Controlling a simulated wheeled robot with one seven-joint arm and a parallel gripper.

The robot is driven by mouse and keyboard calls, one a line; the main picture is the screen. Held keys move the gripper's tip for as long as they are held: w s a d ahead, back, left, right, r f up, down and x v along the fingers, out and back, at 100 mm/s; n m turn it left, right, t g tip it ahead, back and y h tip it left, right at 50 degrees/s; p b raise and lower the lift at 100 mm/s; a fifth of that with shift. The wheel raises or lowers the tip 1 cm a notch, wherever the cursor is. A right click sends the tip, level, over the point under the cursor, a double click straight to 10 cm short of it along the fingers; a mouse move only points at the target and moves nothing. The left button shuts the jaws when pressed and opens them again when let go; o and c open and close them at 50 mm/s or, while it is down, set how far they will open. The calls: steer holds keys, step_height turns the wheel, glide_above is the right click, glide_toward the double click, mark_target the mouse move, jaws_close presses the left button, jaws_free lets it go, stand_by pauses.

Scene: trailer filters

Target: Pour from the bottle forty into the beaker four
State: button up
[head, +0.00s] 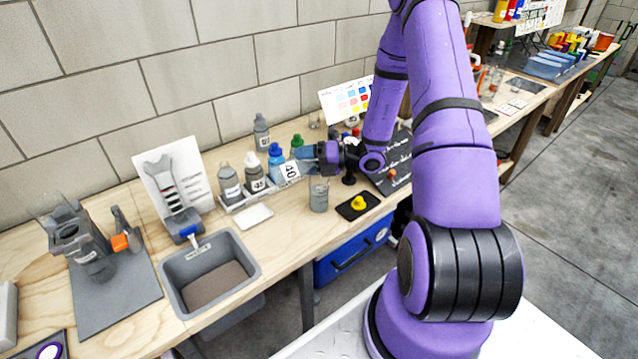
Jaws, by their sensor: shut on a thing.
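My gripper (308,156) is shut on a bottle with a white label reading 40 (290,172), above the bench. The label sits tilted. Most of this bottle is hidden by the gripper and the label, so I cannot tell its exact tilt or whether anything flows from it. A clear beaker with grey contents (319,197) stands upright on the bench, just below and to the right of the held bottle. No number on the beaker is readable from here.
A tray (235,207) left of the gripper holds bottles, including one labelled 45 (257,185). A blue-capped bottle (276,165) stands close behind the held one. A black mat (357,206) with a yellow object lies right of the beaker. A sink (240,245) is at front left.

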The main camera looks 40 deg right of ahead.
steer(key=shift+d+r+t+y, duration=0.1)
steer(key=shift+d+t+y, duration=0.05)
steer(key=shift+t+y, duration=0.15)
stand_by(0.9)
steer(key=shift+w+a+f+n+g+h, duration=0.1)
steer(key=shift+a+f+n+g+h, duration=0.15)
steer(key=shift+a+g+h, duration=0.6)
steer(key=shift+d+f+n+h, duration=0.15)
steer(key=shift+d+n+h, duration=0.1)
steer(key=shift+h, duration=0.6)
